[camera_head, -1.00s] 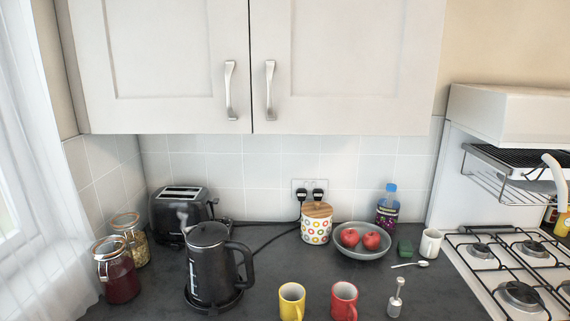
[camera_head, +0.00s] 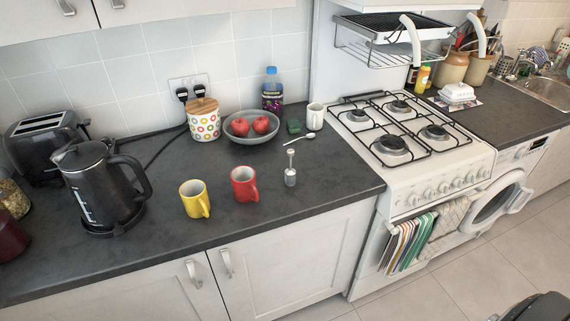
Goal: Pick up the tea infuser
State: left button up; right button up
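The tea infuser (camera_head: 290,170), a small silvery metal piece with an upright handle, stands on the dark counter (camera_head: 330,182) right of the red mug (camera_head: 243,184). Nothing touches it and it is in plain sight. The yellow mug (camera_head: 194,199) stands further left. Neither gripper's fingers show in the head view. A dark rounded shape is cut off at the bottom right corner; I cannot tell what part it is.
Behind the infuser are a spoon, a white mug (camera_head: 315,116) and a fruit bowl (camera_head: 250,138). A black kettle (camera_head: 100,185) stands left, a gas stove (camera_head: 405,135) right. The counter in front of and right of the infuser is clear. The washer door (camera_head: 500,197) is open.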

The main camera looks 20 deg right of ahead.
aim_at(290, 173)
jog(key=i+l, duration=0.2)
jog(key=l, duration=0.15)
jog(key=i+l+z, duration=0.1)
jog(key=l, duration=0.25)
jog(key=i+l, duration=0.3)
